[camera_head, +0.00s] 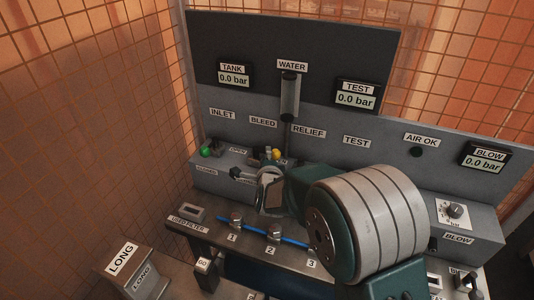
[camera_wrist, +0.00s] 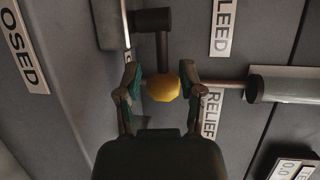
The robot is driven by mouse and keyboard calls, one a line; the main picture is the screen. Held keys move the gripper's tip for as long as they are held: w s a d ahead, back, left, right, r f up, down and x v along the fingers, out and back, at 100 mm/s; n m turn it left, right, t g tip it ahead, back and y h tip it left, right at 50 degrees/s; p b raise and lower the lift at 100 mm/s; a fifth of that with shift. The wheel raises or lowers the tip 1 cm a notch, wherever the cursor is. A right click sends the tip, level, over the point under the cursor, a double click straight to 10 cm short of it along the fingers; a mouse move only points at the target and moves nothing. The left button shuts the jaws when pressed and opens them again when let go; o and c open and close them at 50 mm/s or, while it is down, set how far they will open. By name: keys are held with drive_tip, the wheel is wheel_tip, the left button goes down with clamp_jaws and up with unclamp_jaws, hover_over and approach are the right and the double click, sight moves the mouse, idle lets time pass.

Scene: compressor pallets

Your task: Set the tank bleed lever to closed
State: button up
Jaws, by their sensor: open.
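The tank bleed lever has a yellow ball knob (camera_wrist: 164,88) on a dark shaft (camera_wrist: 162,50), which comes down from a dark pivot in the wrist view. In the head view the yellow knob (camera_head: 276,154) shows below the BLEED label (camera_head: 263,122). My gripper (camera_wrist: 160,78) is open, with one finger on each side of the knob. The knob lies between the fingertips; I cannot tell whether either finger touches it. In the head view my wrist and arm hide much of the lever area, and the lever's setting cannot be read clearly.
A metal rod and grey cylinder (camera_wrist: 283,85) lie just right of my right finger. A green knob (camera_head: 207,152) sits left under INLET. Below is a bench with blue tubing (camera_head: 291,243) and numbered fittings. Tank (camera_head: 233,79) and test displays read 0.0 bar.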

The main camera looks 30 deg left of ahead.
drive_tip(key=shift+x, duration=1.3)
drive_tip(key=shift+w+d, duration=0.1)
clamp_jaws()
drive_tip(key=shift+f+h, duration=0.1)
drive_tip(key=shift+h, duration=0.2)
drive_tip(key=shift+s+f+m+t+h, duration=0.1)
drive_tip(key=shift+s+m+t+h, duration=0.2)
drive_tip(key=shift+m+h, duration=0.5)
drive_tip(key=shift+s+m+t+h, duration=0.3)
drive_tip(key=shift+m+h, duration=0.4)
drive_tip(key=shift+h, duration=0.1)
drive_tip(key=shift+s+f+m+h, duration=0.1)
drive_tip(key=shift+s+m+h, duration=0.15)
drive_tip(key=shift+m+h, duration=0.65)
drive_tip(key=shift+s+r+m+h, duration=0.1)
drive_tip(key=shift+s+m+h, duration=0.15)
drive_tip(key=shift+m+h, duration=0.6)
drive_tip(key=shift+s+f+m+h, duration=0.15)
drive_tip(key=shift+m+h, duration=0.3)
drive_tip(key=shift+h, duration=0.9)
drive_tip(key=shift+s+a, duration=0.1)
drive_tip(key=shift+a, duration=0.15)
